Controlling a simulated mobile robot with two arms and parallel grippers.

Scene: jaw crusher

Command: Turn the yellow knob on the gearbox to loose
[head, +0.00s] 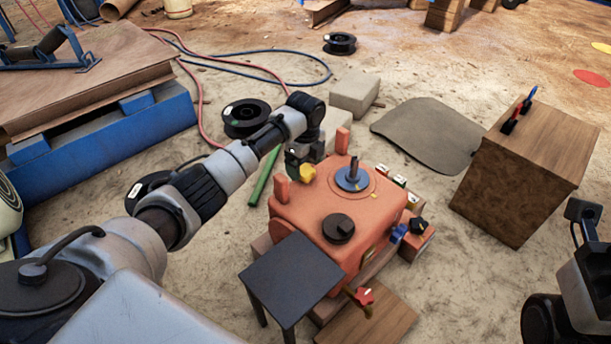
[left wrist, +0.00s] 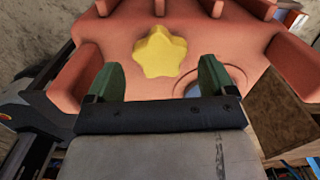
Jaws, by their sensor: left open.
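The gearbox (head: 310,222) is an orange-red housing standing on the ground in the middle of the head view. The yellow knob (head: 308,173) is on its far left side, and in the left wrist view the knob (left wrist: 159,53) is star-shaped and fully visible. My left gripper (head: 298,157) is beside the knob, at the gearbox's far left edge. In the left wrist view its two green fingertips (left wrist: 158,78) are spread apart, with nothing between them, and the knob lies just beyond them. Part of my right arm shows at the right edge; its jaws cannot be made out.
A dark square-topped stand (head: 292,278) is at the gearbox's near side. A blue disc with a shaft (head: 353,178) and a black knob (head: 338,228) are on top of the gearbox. A wooden box (head: 520,170) stands to the right, with open ground between.

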